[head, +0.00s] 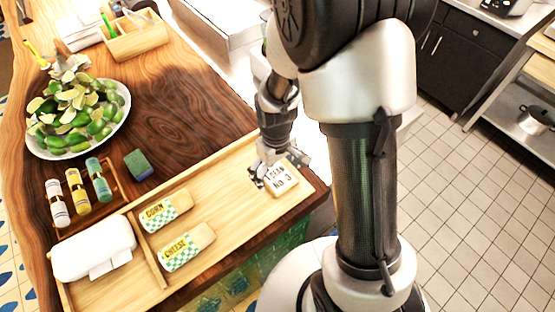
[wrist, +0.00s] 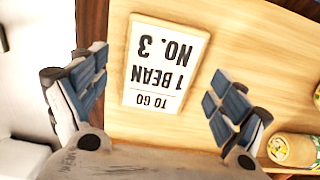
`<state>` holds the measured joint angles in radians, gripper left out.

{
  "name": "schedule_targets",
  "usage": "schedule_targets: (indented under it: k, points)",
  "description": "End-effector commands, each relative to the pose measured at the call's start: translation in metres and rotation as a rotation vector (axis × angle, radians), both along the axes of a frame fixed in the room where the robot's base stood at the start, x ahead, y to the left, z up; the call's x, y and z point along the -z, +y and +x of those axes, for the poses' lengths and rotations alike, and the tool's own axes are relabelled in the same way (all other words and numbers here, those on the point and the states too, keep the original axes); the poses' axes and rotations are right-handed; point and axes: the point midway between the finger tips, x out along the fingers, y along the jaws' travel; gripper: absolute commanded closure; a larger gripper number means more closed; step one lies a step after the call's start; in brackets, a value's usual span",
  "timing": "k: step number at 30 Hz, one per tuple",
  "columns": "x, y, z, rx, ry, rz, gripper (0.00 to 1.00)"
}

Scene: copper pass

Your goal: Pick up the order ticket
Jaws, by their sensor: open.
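The order ticket (head: 280,178) is a small cream card with dark print, lying flat at the right end of the light wood tray. In the wrist view the ticket (wrist: 165,65) appears upside down and reads "TO GO 1 BEAN NO. 3". My gripper (head: 268,180) is at the ticket's left edge in the head view, pointing down. In the wrist view my gripper (wrist: 155,100) has its two fingers spread wide, one on each side of the ticket. Nothing is between the fingertips except the view of the ticket below. I cannot tell the exact height above it.
The tray (head: 225,175) also holds wrapped items marked CORN (head: 165,211) and CHEESE (head: 187,247), and a white dispenser (head: 93,248). The counter edge is close right of the ticket.

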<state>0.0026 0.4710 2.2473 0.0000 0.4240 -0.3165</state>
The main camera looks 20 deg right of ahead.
Motion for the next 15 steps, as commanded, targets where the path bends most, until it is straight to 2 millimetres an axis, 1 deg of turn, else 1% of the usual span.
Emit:
schedule_targets:
  k: [2, 9, 15]
  points:
    - [0.0059, -0.0001, -0.0003, 0.000, 0.001, 0.000, 0.10]
    - [0.0059, -0.0001, 0.0003, 0.000, -0.001, 0.000, 0.10]
    - [0.0057, -0.0001, 0.0003, 0.000, -0.001, 0.000, 0.23]
